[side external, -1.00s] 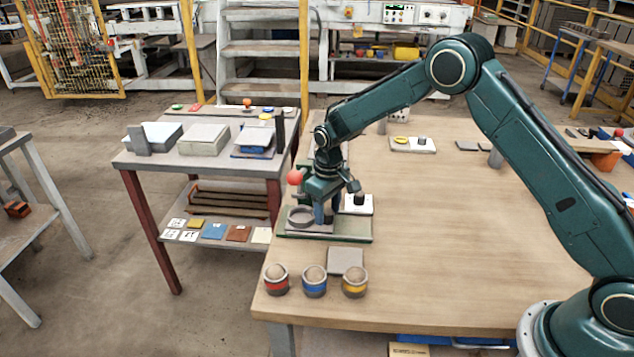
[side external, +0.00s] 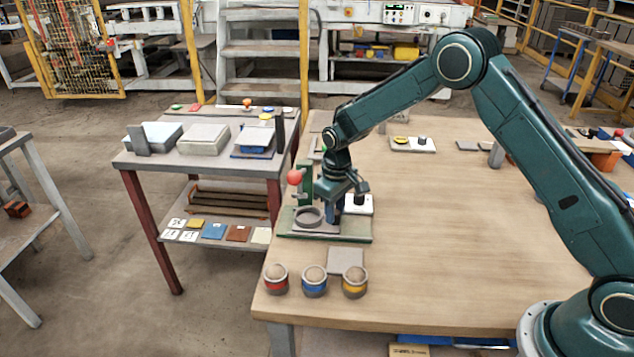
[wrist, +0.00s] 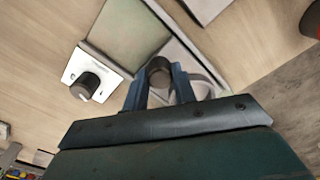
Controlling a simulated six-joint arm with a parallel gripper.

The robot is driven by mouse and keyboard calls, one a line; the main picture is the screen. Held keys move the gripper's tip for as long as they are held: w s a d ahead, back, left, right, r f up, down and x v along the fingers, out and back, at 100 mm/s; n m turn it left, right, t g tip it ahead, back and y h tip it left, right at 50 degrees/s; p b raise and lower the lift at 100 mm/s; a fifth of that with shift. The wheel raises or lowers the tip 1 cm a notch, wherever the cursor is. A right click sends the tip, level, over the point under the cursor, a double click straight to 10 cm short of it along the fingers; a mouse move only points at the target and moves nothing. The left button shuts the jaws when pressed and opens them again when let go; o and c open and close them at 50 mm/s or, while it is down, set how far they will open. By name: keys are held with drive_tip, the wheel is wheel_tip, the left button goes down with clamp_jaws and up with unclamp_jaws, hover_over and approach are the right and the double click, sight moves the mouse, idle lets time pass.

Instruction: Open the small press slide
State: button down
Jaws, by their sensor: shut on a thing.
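The small press stands on a green base plate (side external: 355,238) near the table's left edge, with a green column (side external: 305,180) and a red ball (side external: 295,177) on its lever. Its grey slide carries a round ring (side external: 309,216) and lies on the base. My gripper (side external: 335,217) points down at the slide's right side. In the wrist view my blue fingers (wrist: 160,92) are shut on a dark round knob (wrist: 160,70) of the slide. The light grey slide (wrist: 203,86) shows partly behind the right finger; my wrist body hides the rest.
A white block with a black knob (side external: 358,204) stands close to the right of my gripper. A grey square plate (side external: 346,261) and red, blue and yellow banded cups (side external: 314,281) sit in front. The table's middle is clear.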

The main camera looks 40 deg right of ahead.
drive_tip(key=s+d, duration=0.5)
drive_tip(key=shift+w, duration=0.1)
drive_tip(key=c, duration=1.1)
unclamp_jaws()
wheel_tip(320, 180, up, 14)
drive_tip(key=shift+f, duration=0.1)
